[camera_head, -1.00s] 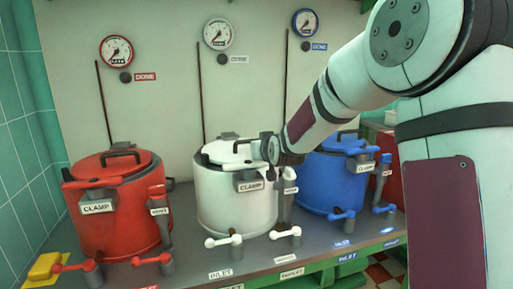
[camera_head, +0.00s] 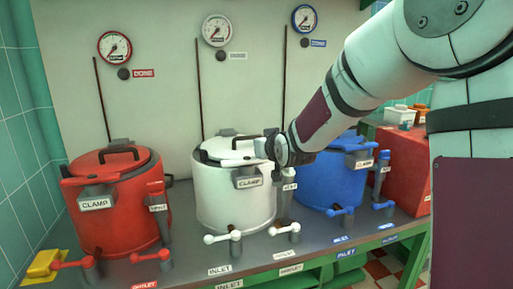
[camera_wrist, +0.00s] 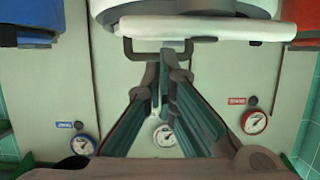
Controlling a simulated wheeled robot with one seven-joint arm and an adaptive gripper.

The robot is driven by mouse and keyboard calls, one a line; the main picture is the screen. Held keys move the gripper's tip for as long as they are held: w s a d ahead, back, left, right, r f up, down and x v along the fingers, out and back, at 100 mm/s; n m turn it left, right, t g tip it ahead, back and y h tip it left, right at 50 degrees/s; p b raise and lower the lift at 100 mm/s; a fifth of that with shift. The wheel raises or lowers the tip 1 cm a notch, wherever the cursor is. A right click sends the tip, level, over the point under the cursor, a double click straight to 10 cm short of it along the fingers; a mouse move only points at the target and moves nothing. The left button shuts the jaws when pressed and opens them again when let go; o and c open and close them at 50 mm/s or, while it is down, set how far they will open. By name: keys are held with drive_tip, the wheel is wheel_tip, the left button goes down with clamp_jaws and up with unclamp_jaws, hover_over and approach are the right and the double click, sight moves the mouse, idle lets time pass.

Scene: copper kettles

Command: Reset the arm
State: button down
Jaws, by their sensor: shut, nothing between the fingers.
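My gripper (camera_head: 268,147) is at the right side of the white kettle (camera_head: 222,195), level with its lid and clamp. In the wrist view, which looks upside down, my two dark fingers (camera_wrist: 166,66) come together below the white clamp lever (camera_wrist: 205,32) and beside the black lid handle (camera_wrist: 130,50). They are shut with nothing held. Whether they touch the kettle I cannot tell. My arm reaches in from the right in the head view and hides part of the wall and the blue kettle's top.
A red kettle (camera_head: 115,210) stands left and a blue kettle (camera_head: 328,185) right on the grey bench (camera_head: 190,272). Valve levers line the front. Gauges (camera_head: 217,30) hang on the back wall. A yellow block (camera_head: 42,265) lies at the left edge; a red box (camera_head: 405,165) stands far right.

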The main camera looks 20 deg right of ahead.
drive_tip(key=s+a+f+g, duration=0.2)
drive_tip(key=s+g, duration=0.5)
drive_tip(key=s, duration=1.9)
drive_tip(key=s+a+f+g, duration=0.25)
drive_tip(key=s+g, duration=0.45)
drive_tip(key=s, duration=2)
wheel_tip(320, 180, up, 26)
drive_tip(key=d+t+p, duration=0.1)
drive_tip(key=t+p, duration=0.3)
drive_tip(key=p, duration=2)
drive_tip(key=shift+w+p, duration=0.35)
drive_tip(key=shift+p, duration=0.05)
drive_tip(key=shift+f, duration=0.1)
